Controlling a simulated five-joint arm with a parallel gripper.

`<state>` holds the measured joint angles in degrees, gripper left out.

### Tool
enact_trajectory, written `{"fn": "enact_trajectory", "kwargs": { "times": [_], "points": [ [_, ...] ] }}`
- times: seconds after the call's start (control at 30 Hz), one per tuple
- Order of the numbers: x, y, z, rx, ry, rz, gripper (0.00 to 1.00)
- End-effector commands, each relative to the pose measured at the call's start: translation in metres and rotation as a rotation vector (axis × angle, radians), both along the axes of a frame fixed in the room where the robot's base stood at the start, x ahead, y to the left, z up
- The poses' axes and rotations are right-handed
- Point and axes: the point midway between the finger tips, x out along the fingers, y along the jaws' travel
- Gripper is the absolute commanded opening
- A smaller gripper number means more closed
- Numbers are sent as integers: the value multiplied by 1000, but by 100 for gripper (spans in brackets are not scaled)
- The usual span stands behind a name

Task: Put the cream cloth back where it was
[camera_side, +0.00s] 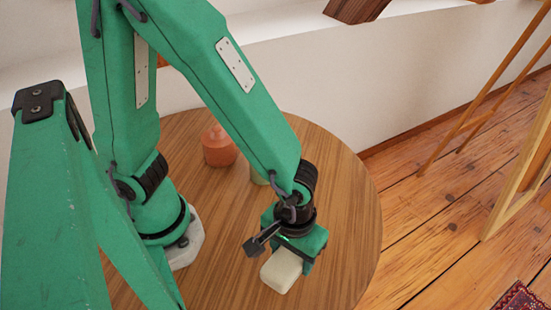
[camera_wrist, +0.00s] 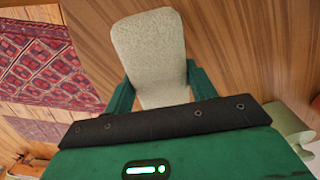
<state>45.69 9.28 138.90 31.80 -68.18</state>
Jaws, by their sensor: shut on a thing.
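The cream cloth (camera_side: 281,272) is a folded, block-like bundle at the front right of the round wooden table (camera_side: 350,215). My gripper (camera_side: 296,258) is shut on it, pointing down, with the cloth sticking out toward the front. In the wrist view the cloth (camera_wrist: 150,48) sits between the two green fingers (camera_wrist: 160,85), and its woven surface shows. I cannot tell whether its underside touches the table.
A terracotta jar (camera_side: 219,147) stands on the table behind my arm. A pale green object (camera_side: 258,176) is partly hidden by my forearm. The table edge curves close on the right. A wooden frame (camera_side: 515,170) and a patterned rug (camera_side: 522,297) are on the floor beyond.

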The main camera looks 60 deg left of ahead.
Motion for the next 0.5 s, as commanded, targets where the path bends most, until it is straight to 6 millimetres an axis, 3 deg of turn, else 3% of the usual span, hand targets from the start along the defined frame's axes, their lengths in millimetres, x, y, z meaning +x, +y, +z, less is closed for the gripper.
{"fn": "enact_trajectory", "kwargs": {
  "times": [0.27,0.5],
  "points": [
    [0,0,-4,1,0,0,35],
    [-1,1,-21,3,3,0,35]
  ]
}}
